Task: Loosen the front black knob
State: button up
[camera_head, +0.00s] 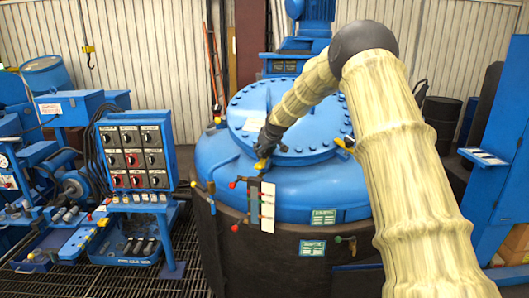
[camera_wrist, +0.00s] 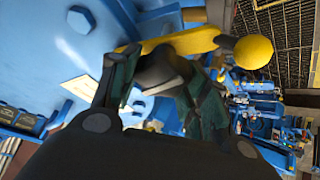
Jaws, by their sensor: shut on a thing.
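The front black knob (camera_wrist: 160,67) shows in the wrist view as a dark grey piece between the two dark green fingers of my gripper (camera_wrist: 162,88). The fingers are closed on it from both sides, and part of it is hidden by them. In the head view my gripper (camera_head: 266,144) is at the front rim of the blue furnace lid (camera_head: 310,105). The knob itself is hidden there behind the gripper. A yellow lever with a round yellow ball end (camera_wrist: 253,52) lies just beyond the fingertips in the wrist view; its yellow end (camera_head: 261,164) shows below the gripper in the head view.
A white gauge plate (camera_head: 268,205) and small red-tipped handles stand on the furnace's front below my gripper. Another yellow handle (camera_head: 343,144) is on the rim to the right. A control box (camera_head: 135,157) stands at left. Large bolt heads (camera_wrist: 81,19) ring the lid.

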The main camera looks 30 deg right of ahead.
jog(key=n+y, duration=0.1)
jog(key=n, duration=0.2)
jog(key=n+y, duration=0.1)
jog(key=n, duration=0.1)
jog(key=shift+n+g, duration=0.4)
jog(key=n, duration=0.2)
jog(key=n+g+y, duration=0.1)
jog(key=n, duration=0.2)
jog(key=shift+s+a+y, duration=0.1)
jog(key=shift+y, duration=0.2)
jog(key=shift+g, duration=0.3)
jog(key=o, duration=1)
jog(key=shift+v, duration=5.9)
